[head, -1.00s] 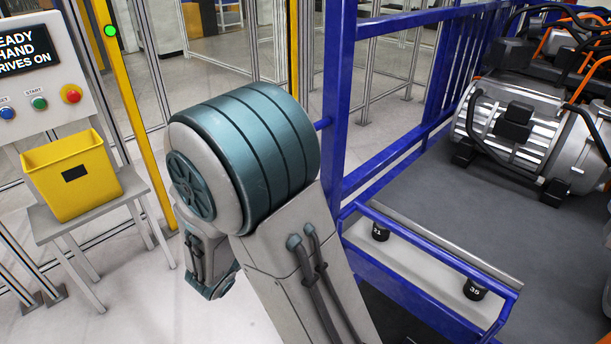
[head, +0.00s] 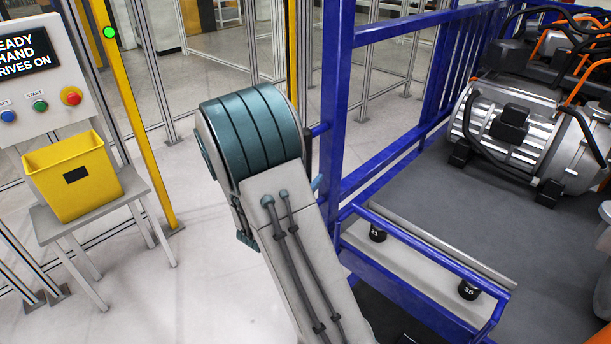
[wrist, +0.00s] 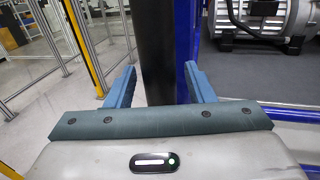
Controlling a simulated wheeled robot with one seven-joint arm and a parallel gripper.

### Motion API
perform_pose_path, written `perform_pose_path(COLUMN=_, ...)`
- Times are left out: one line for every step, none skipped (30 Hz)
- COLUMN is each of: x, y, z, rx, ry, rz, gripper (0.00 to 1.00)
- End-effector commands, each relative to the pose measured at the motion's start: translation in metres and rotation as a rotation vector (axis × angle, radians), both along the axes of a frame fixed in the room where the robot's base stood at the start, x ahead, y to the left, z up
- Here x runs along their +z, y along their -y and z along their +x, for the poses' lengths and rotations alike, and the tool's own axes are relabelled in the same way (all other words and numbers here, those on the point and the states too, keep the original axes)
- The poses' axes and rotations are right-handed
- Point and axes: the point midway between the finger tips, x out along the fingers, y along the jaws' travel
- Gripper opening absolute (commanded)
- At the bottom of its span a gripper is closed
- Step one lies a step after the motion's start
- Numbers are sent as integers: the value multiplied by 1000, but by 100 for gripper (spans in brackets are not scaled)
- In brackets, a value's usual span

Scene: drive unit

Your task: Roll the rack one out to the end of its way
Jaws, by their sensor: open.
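A blue-framed rack (head: 338,95) with a tall corner post, rails and a grey deck (head: 430,190) stands at the right in the head view. I see no number naming it as rack one. In the wrist view, my gripper (wrist: 160,67) is open, with its two blue fingers spread. A thick black upright bar (wrist: 158,35) stands between the fingers in the picture; I cannot tell whether they touch it. A blue post (wrist: 186,45) of the rack is just right of the bar.
Silver motors (head: 520,135) with black and orange parts sit on the deck. A yellow bin (head: 75,178) is on a small grey table at the left, below a control panel (head: 35,65). A yellow post (head: 130,110) and fencing stand behind. Pale floor (head: 200,290) is clear at centre left.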

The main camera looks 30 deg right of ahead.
Motion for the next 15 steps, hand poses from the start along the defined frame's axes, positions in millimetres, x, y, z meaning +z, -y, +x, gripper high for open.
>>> perform_pose_path(x=0, y=1, z=1, rx=-1, ry=0, rz=0, gripper=49)
perform_pose_path(x=0, y=2, z=1, rx=-1, ry=0, rz=0, gripper=49)
perform_pose_path(x=0, y=2, z=1, rx=0, ry=0, rz=0, gripper=49)
perform_pose_path(x=0, y=2, z=1, rx=0, ry=0, rz=0, gripper=49)
perform_pose_path(x=0, y=2, z=1, rx=0, ry=0, rz=0, gripper=49)
perform_pose_path(x=0, y=2, z=1, rx=0, ry=0, rz=0, gripper=49)
perform_pose_path(x=0, y=1, z=1, rx=0, ry=0, rz=0, gripper=49)
perform_pose_path(x=0, y=1, z=1, rx=0, ry=0, rz=0, gripper=49)
perform_pose_path(x=0, y=1, z=1, rx=0, ry=0, rz=0, gripper=40)
perform_pose_path(x=0, y=1, z=1, rx=0, ry=0, rz=0, gripper=32)
perform_pose_path(x=0, y=1, z=1, rx=0, ry=0, rz=0, gripper=24)
perform_pose_path(x=0, y=1, z=1, rx=0, ry=0, rz=0, gripper=12)
perform_pose_path(x=0, y=1, z=1, rx=0, ry=0, rz=0, gripper=4)
perform_pose_path(x=0, y=1, z=1, rx=0, ry=0, rz=0, gripper=0)
perform_pose_path(x=0, y=1, z=1, rx=0, ry=-1, rz=1, gripper=0)
